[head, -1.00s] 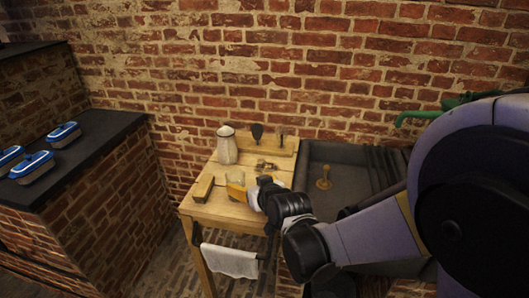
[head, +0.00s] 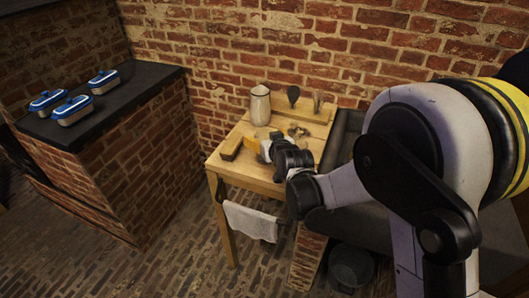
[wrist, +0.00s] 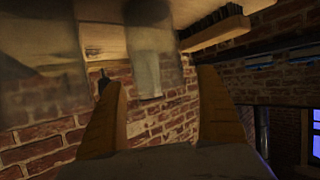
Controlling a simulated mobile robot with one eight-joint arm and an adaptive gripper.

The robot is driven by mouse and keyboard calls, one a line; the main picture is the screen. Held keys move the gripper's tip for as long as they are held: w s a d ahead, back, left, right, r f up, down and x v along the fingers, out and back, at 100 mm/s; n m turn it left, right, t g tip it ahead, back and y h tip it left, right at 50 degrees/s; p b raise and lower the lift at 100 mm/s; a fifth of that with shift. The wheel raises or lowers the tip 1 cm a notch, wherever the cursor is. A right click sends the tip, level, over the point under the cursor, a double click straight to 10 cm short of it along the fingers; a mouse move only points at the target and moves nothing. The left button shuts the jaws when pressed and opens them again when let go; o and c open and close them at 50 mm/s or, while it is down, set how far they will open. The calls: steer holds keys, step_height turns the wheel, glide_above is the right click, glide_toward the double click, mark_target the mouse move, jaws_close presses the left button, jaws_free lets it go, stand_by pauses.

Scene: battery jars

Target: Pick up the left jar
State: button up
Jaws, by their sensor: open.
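My gripper (head: 264,151) is low over the front part of the wooden table (head: 258,182). A clear, amber-looking jar (head: 250,143) stands just left of it in the head view. The wrist view appears upside down, with the tabletop along its upper edge. There the two tan fingers of my gripper (wrist: 160,78) are spread apart. One glass jar (wrist: 150,55) shows in the gap between them, with no visible grip on it. A second, larger blurred glass shape (wrist: 45,70) fills the left side, partly cut off. In the head view I cannot make out a second jar.
A wooden brush (head: 230,147) lies left of the jar. A pale pitcher (head: 260,106) stands behind, near the back rack. A towel (head: 250,221) hangs at the table's front. Blue-lidded boxes (head: 73,110) sit on the dark counter at left. A dark sink (head: 345,135) is at right.

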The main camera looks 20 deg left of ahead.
steer(key=shift+r, duration=0.1)
steer(key=c, duration=1.5)
